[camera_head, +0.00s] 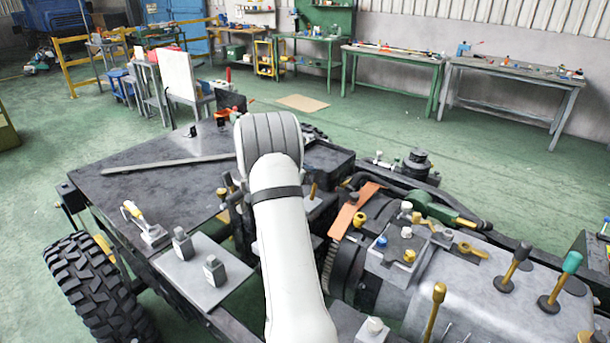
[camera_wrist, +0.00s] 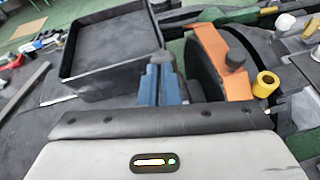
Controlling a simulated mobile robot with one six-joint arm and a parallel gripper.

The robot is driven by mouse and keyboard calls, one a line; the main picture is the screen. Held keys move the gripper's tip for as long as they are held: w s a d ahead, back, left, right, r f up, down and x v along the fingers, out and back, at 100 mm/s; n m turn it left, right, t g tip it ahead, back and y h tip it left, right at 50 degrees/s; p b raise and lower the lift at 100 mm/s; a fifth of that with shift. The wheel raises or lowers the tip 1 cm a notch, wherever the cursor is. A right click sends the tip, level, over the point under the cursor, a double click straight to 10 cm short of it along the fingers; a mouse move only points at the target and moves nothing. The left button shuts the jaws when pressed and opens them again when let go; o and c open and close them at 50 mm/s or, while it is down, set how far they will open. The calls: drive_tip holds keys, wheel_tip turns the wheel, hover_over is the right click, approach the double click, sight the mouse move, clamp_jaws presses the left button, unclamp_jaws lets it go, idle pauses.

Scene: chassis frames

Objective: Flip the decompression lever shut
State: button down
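Several levers stand on the chassis in the head view, and I cannot tell which is the decompression lever. A yellow lever (camera_head: 472,250) lies on the grey engine housing (camera_head: 455,290). A black-knobbed lever (camera_head: 514,267), a teal-knobbed lever (camera_head: 561,280) and a yellow-knobbed lever (camera_head: 434,310) stand on or beside it. My white arm reaches over the chassis left of the engine and hides my fingertips in the head view. The wrist view shows a pale housing with a dark strip at the bottom, and a blue upright part (camera_wrist: 165,82) beyond it. No finger gap is clear.
An orange plate (camera_head: 352,210) stands right of my arm, and shows in the wrist view (camera_wrist: 222,62). A black box (camera_wrist: 112,50) is beside it. A yellow-handled tool (camera_head: 140,222) and a flat plate (camera_head: 205,270) are at left.

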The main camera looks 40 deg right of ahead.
drive_tip(key=shift+s+d+r, duration=0.1)
drive_tip(key=shift+d+r, duration=0.1)
drive_tip(key=shift+d, duration=0.05)
idle(0.3)
drive_tip(key=w+a+r+b, duration=0.1)
drive_tip(key=a+r, duration=0.7)
drive_tip(key=r, duration=0.2)
drive_tip(key=shift+a+b, duration=0.25)
drive_tip(key=shift+b, duration=0.1)
drive_tip(key=shift+w, duration=0.1)
drive_tip(key=s+a+f+m+t+y, duration=0.1)
drive_tip(key=s+a+m+y, duration=0.3)
drive_tip(key=s+a, duration=0.5)
drive_tip(key=s+a+f+m+t+y, duration=0.1)
drive_tip(key=s+a+m+y, duration=0.4)
drive_tip(key=s+a, duration=0.5)
drive_tip(key=s+a+f+m+t+y, duration=0.1)
drive_tip(key=s+a+m+y, duration=0.3)
drive_tip(key=a, duration=1.6)
drive_tip(key=s+m, duration=0.4)
drive_tip(key=s, duration=0.1)
drive_tip(key=shift+s+a, duration=0.25)
drive_tip(key=shift+s, duration=0.1)
drive_tip(key=shift+f, duration=0.1)
